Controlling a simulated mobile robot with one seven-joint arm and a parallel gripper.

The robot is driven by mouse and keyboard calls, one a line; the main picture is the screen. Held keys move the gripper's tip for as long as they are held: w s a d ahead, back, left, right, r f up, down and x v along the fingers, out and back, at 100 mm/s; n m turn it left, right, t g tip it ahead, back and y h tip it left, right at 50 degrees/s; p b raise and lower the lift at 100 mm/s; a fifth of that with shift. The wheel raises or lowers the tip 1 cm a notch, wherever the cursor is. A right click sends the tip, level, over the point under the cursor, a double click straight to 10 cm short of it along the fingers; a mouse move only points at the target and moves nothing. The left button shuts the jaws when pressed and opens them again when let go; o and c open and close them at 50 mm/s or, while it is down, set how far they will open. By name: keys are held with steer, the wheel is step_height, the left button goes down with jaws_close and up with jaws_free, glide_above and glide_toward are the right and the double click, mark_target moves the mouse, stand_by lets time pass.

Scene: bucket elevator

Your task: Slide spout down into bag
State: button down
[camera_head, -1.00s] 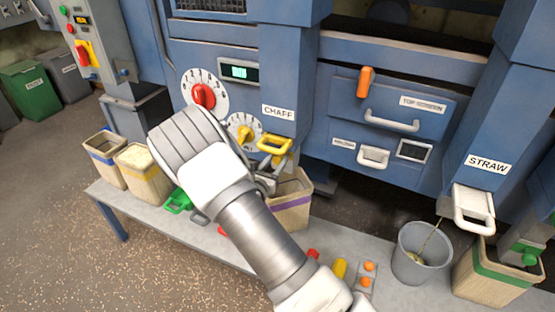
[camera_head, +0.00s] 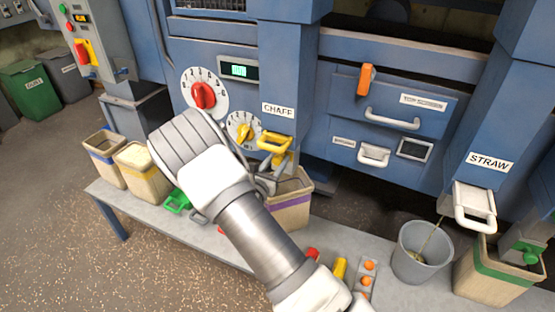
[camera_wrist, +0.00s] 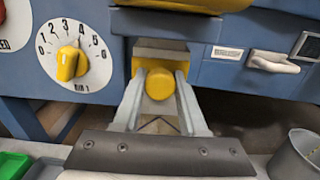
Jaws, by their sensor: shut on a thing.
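The chaff spout (camera_wrist: 160,53) hangs under the machine's chaff outlet; in the wrist view its grey front shows above a round yellow knob (camera_wrist: 160,84). My gripper (camera_wrist: 161,88) is shut on this knob, with one pale finger on each side. In the head view my gripper (camera_head: 272,177) is partly hidden by my wrist. A tan bag with a purple band (camera_head: 290,212) stands on the bench under the chaff outlet. My arm hides its left part. I cannot tell whether the spout's lower end is inside the bag's mouth.
A yellow gate handle (camera_head: 275,142) is just above the spout. Dials (camera_head: 244,130) are on the panel to the left. A grey bucket (camera_head: 421,255) and a green-banded bag (camera_head: 497,275) stand on the right. Two more bags (camera_head: 143,175) stand on the left of the bench (camera_head: 195,228).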

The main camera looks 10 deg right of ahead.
step_height(320, 180, down, 9)
steer(key=b, duration=0.4)
steer(key=shift+c, duration=2.3)
jaws_free()
steer(key=shift+r, duration=0.1)
steer(key=p+v, duration=0.3)
steer(key=v, duration=1.4)
steer(key=shift+s, duration=0.2)
steer(key=shift+a, duration=0.1)
